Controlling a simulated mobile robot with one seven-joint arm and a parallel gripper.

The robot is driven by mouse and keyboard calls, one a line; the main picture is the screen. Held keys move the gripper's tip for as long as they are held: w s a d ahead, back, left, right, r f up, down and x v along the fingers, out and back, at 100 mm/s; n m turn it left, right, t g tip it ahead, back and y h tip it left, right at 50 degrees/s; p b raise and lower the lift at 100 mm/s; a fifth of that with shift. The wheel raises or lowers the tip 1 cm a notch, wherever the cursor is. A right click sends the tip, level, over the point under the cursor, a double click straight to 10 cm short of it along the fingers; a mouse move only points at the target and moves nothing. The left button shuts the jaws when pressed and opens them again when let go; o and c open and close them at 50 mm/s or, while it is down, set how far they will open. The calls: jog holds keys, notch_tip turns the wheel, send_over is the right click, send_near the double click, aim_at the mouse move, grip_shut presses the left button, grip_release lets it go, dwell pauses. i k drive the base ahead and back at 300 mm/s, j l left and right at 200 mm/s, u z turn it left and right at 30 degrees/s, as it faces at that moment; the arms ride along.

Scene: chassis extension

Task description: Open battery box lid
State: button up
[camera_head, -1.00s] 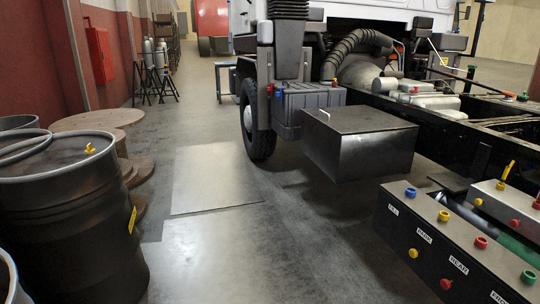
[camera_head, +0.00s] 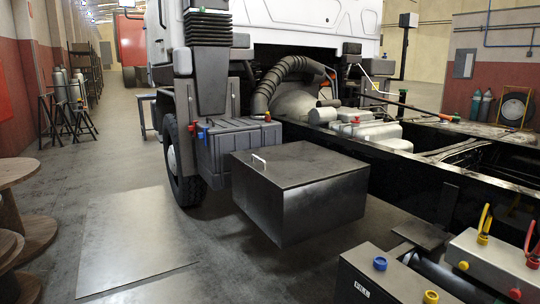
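The battery box (camera_head: 300,208) is a dark metal box on the side of the truck chassis, behind the cab's front wheel. Its lid (camera_head: 299,164) is a flat dark plate lying closed on top. A small pale handle (camera_head: 260,161) stands at the lid's left edge. My gripper is not in view.
A grey ribbed tank (camera_head: 229,147) with red and blue fittings sits just behind the box. A control panel (camera_head: 400,275) with coloured knobs is at the lower right. Wooden spools (camera_head: 22,195) stand at the left.

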aim_at(292, 164)
jog(key=i+j+z, duration=0.25)
jog(key=i, duration=0.25)
jog(key=i+j+z, duration=0.25)
jog(key=i, duration=0.25)
jog(key=i+j+z, duration=0.1)
jog(key=j, duration=0.25)
jog(key=i+j, duration=0.3)
jog(key=i+j+z, duration=0.15)
jog(key=j, duration=0.3)
jog(key=i+j+z, duration=0.1)
jog(key=i+j, duration=0.15)
jog(key=i+j+z, duration=0.1)
jog(key=j, duration=0.45)
jog(key=i+j, duration=0.1)
jog(key=i, duration=0.3)
